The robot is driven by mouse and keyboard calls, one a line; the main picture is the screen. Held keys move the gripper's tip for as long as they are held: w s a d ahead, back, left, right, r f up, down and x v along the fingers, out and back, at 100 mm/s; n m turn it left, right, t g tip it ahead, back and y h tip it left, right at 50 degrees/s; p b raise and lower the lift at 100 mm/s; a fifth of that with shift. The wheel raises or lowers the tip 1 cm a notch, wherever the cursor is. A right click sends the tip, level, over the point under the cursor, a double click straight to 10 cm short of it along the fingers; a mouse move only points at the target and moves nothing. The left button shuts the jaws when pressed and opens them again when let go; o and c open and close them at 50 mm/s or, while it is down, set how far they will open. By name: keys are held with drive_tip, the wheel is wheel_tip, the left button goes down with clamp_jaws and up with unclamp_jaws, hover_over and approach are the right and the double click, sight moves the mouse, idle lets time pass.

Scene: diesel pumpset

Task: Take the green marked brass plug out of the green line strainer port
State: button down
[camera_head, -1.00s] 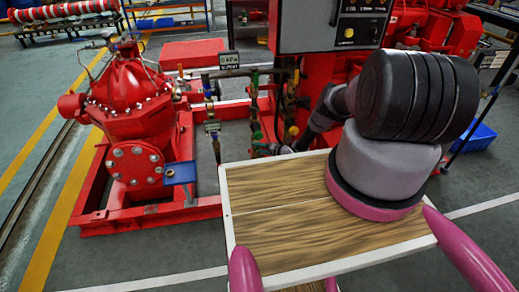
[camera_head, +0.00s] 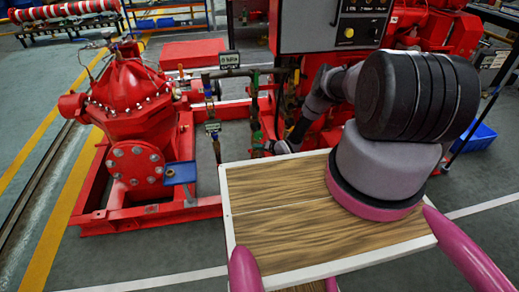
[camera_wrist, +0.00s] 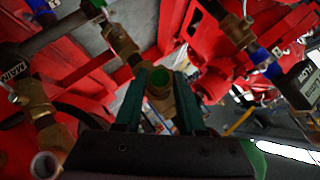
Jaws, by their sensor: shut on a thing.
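My gripper (camera_wrist: 158,105) has two dark green fingers, closed on either side of a brass piece with a green ring, which I take to be the green marked brass plug (camera_wrist: 159,78). The brass strainer body and pipework lie just beyond it in the wrist view; I cannot tell whether the plug is seated in the port or clear of it. In the head view my gripper (camera_head: 268,147) is small, beside the green-marked fitting (camera_head: 257,138) on the pipes left of the red engine frame. The plug itself is too small to make out there.
Brass and dark pipes crowd close around my gripper, with a blue-marked valve (camera_wrist: 268,62) to the right and a labelled brass fitting (camera_wrist: 32,95) to the left. A red pump (camera_head: 130,95) stands left. A control cabinet (camera_head: 330,25) is above.

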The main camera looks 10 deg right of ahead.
drive_tip(key=shift+r+n+g+h, duration=0.1)
drive_tip(key=shift+n+g+h, duration=0.2)
drive_tip(key=shift+n+h, duration=0.4)
drive_tip(key=c, duration=0.6)
unclamp_jaws()
drive_tip(key=shift+a, duration=0.1)
drive_tip(key=m+y, duration=0.2)
drive_tip(key=m+t+y, duration=0.1)
drive_tip(key=y, duration=0.1)
drive_tip(key=shift+d+f, duration=0.2)
drive_tip(key=shift+d, duration=0.05)
